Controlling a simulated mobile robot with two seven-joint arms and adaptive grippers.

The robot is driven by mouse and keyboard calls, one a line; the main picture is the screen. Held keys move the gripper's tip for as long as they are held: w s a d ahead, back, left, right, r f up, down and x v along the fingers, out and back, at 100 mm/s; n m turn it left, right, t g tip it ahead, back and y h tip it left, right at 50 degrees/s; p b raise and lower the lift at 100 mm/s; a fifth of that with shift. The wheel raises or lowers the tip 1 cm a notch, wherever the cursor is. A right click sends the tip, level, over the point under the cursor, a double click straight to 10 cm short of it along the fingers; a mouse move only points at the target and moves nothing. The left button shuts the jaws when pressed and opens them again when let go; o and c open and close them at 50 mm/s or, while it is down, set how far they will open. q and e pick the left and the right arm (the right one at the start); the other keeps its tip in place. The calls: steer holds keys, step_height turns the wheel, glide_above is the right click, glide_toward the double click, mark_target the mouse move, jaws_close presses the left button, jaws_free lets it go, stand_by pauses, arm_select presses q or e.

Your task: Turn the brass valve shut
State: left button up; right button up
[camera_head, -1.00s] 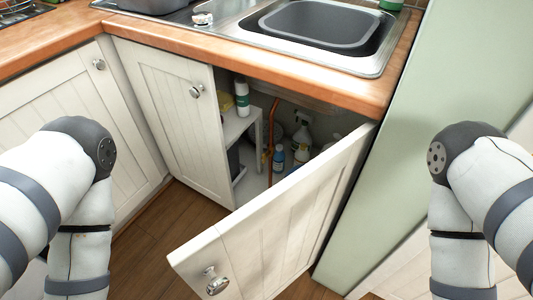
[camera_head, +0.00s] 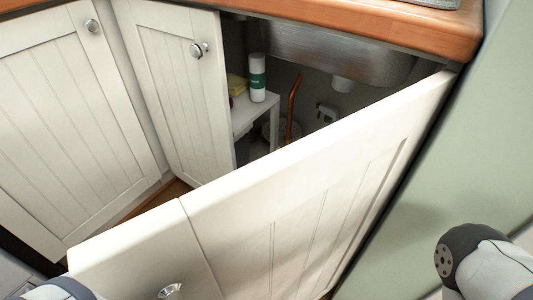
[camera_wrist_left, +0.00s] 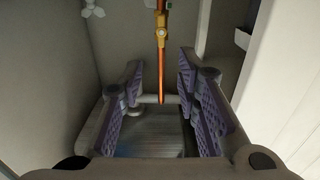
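A brass valve body (camera_wrist_left: 162,32) sits on a vertical copper pipe near the top of the left wrist view. A small green part shows at the frame's top edge beside it. The copper pipe (camera_head: 293,108) also shows inside the sink cupboard in the head view; its lower part is hidden by the open door. My left gripper (camera_wrist_left: 159,82) is open and empty, its two ridged purple pads on either side of the pipe's line in the picture. It appears apart from the valve. My right gripper is outside both views; only part of that arm shows.
The open cupboard door (camera_head: 290,185) spans the head view's foreground. Inside are a small white shelf (camera_head: 250,112), a white-and-green bottle (camera_head: 257,78) and the sink's underside (camera_head: 325,50). A wall socket (camera_head: 327,113) is behind. A green panel (camera_head: 460,170) stands at right.

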arm_select(q)
steer(key=b+x, duration=0.8)
steer(key=x, duration=0.3)
steer(key=shift+w, duration=0.35)
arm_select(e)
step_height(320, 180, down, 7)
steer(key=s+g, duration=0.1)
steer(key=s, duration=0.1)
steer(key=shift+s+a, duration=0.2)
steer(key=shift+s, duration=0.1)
arm_select(q)
jaws_close()
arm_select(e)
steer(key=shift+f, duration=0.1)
